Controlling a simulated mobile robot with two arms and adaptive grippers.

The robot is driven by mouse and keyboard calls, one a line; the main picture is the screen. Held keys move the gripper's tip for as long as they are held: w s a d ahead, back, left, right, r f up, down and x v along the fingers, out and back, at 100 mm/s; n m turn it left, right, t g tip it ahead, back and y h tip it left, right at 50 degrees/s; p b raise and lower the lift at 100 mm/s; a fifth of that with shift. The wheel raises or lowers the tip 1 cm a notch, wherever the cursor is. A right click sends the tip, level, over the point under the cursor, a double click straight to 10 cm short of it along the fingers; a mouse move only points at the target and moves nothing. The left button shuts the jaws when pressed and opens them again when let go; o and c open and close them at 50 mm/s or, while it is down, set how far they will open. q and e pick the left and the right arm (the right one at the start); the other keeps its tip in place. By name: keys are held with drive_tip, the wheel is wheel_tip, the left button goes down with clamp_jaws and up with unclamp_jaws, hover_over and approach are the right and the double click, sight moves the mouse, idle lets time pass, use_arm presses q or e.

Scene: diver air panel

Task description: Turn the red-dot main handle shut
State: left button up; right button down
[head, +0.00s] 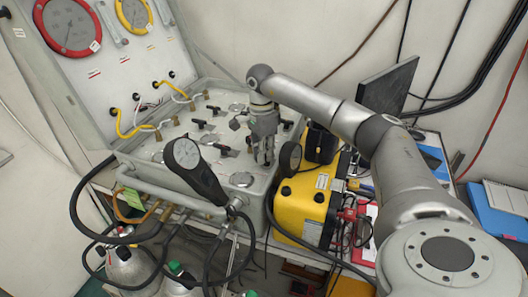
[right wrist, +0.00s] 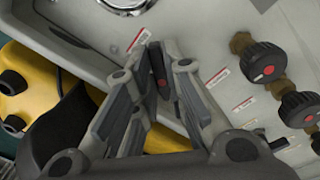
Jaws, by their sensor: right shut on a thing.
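The air panel (head: 178,141) is a grey case with valves and levers on its face. My right gripper (head: 264,161) reaches down onto the panel's front right part. In the right wrist view my right gripper (right wrist: 162,75) is shut on a dark handle with a red dot (right wrist: 161,82). The fingers hide most of this handle, so its full angle cannot be told. My left gripper is not in view.
Round black knobs with red dots (right wrist: 264,63) stand beside the held handle. A yellow case (head: 304,205) stands to the right. Gas cylinders (head: 130,268) and hoses are below.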

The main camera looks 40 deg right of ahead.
drive_tip(key=m, duration=0.5)
drive_tip(key=shift+w+d+r+m+p, duration=0.15)
drive_tip(key=shift+w+d+m+p, duration=0.05)
drive_tip(key=shift+w+m+p, duration=0.15)
drive_tip(key=shift+w+d+m+p, duration=0.1)
drive_tip(key=shift+m+p, duration=0.05)
drive_tip(key=shift+m, duration=1)
drive_tip(key=shift+d+m+p, duration=0.1)
drive_tip(key=shift+m+p, duration=0.05)
drive_tip(key=shift+m, duration=0.95)
drive_tip(key=c, duration=1.8)
unclamp_jaws()
drive_tip(key=shift+o, duration=0.2)
wheel_tip(320, 180, up, 12)
drive_tip(key=shift+d, duration=0.25)
drive_tip(key=shift+w, duration=0.1)
